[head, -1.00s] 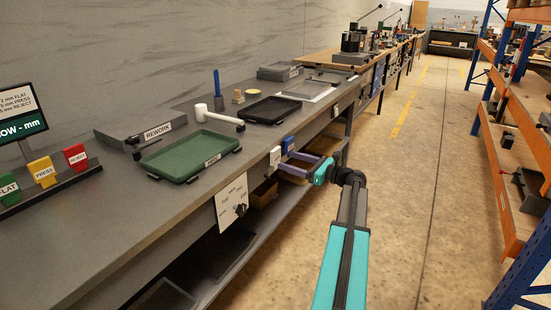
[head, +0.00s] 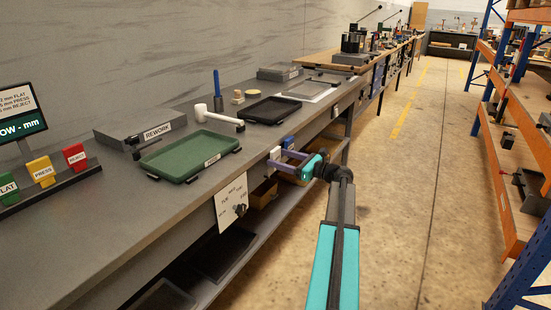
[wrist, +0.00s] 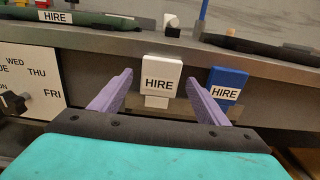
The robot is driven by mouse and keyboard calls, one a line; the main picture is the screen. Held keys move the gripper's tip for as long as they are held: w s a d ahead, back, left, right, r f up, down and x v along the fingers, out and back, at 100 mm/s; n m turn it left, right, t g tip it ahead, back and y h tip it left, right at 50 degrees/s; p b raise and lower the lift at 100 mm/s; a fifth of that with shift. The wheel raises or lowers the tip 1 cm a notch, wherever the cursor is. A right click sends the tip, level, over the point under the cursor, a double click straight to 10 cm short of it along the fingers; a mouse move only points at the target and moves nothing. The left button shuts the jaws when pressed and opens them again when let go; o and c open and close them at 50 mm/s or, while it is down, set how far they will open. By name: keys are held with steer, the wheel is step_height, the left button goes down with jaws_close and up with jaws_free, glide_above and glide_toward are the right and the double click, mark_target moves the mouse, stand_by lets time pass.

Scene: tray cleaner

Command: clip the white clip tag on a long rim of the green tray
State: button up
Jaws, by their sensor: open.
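The white clip tag (wrist: 161,74), labelled HIRE, hangs on the front edge of the bench; it also shows in the head view (head: 275,153). My gripper (wrist: 158,80) is open, with its purple fingers on either side of the tag in the wrist view. I cannot tell whether a finger touches it. In the head view my gripper (head: 282,159) is at the bench front. The green tray (head: 168,166) lies on the bench top to the left, its labelled long rim facing the front; part of it shows at top left in the wrist view (wrist: 70,18).
A blue tag (wrist: 228,84) hangs just right of the white one. A day-dial panel (head: 231,199) is on the bench front to the left. A white mallet (head: 220,118), a black tray (head: 268,109) and a grey REWORK block (head: 120,132) surround the green tray.

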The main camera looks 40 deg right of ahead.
mark_target(273, 148)
steer(key=c, duration=1.1)
steer(key=shift+r, duration=0.15)
steer(key=shift+r, duration=0.6)
step_height(273, 148, up, 2)
steer(key=shift+r+p, duration=0.1)
steer(key=shift+p, duration=0.3)
steer(key=s+a, duration=0.2)
steer(key=s, duration=0.3)
steer(key=s+a+r, duration=0.1)
steer(key=s+a, duration=0.1)
steer(key=s, duration=0.2)
steer(key=s+a+p, duration=0.1)
steer(key=s+a, duration=0.1)
steer(key=s, duration=0.3)
steer(key=shift+s+a+r, duration=0.15)
steer(key=shift+s+a, duration=0.15)
steer(key=shift+a, duration=0.05)
